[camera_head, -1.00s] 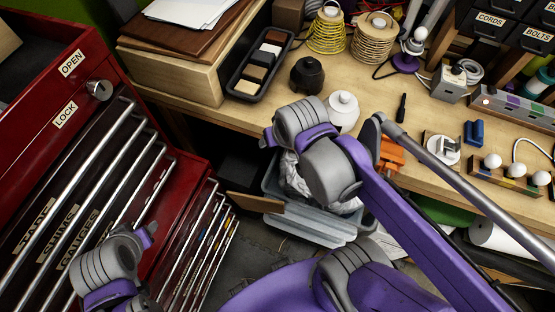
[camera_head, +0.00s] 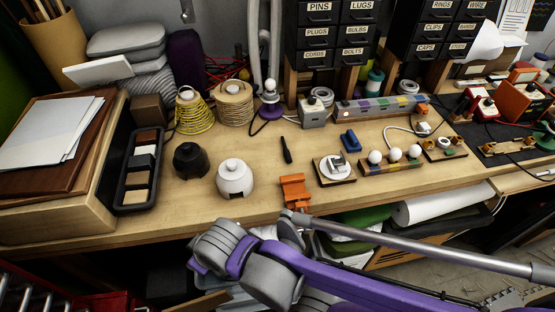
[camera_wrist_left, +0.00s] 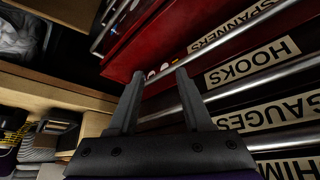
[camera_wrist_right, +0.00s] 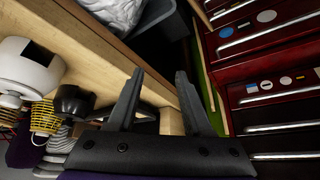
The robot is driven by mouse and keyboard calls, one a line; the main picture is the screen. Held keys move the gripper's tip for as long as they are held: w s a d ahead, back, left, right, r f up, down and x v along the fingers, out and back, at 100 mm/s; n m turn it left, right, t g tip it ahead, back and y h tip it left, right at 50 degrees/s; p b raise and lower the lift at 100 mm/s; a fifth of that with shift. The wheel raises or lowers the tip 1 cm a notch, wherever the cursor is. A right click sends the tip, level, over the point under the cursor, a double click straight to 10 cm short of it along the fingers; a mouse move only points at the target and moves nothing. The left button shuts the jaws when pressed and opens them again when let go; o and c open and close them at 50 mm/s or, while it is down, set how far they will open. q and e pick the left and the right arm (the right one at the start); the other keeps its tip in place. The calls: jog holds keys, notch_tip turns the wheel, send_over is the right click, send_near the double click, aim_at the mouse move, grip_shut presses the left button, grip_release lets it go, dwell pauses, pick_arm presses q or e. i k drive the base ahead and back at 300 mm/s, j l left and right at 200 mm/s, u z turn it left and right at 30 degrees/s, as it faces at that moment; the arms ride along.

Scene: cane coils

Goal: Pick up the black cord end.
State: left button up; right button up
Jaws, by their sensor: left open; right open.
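A thin black cord (camera_head: 254,129) lies on the bench beside the purple-based lamp (camera_head: 270,100). I cannot clearly tell where it ends. A yellow coil (camera_head: 192,112) and a tan cane coil (camera_head: 234,104) stand to its left. A slim black piece (camera_head: 286,150) lies in front of it; I cannot tell whether it is a cord end. My left gripper (camera_wrist_left: 160,73) is open and empty before red drawers. My right gripper (camera_wrist_right: 160,72) is open and empty near the bench's front edge. Neither gripper's fingers show in the head view.
A black pot (camera_head: 190,160), a white pot (camera_head: 235,180) and an orange clamp (camera_head: 295,192) stand near the front edge. A black tray (camera_head: 139,170) is at left. A white-domed row (camera_head: 392,164) and a power strip (camera_head: 380,106) stand at right. Red drawers (camera_wrist_left: 180,35) are close to my left gripper.

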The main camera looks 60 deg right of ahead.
aim_at(287, 155)
jog(key=z, duration=2.25)
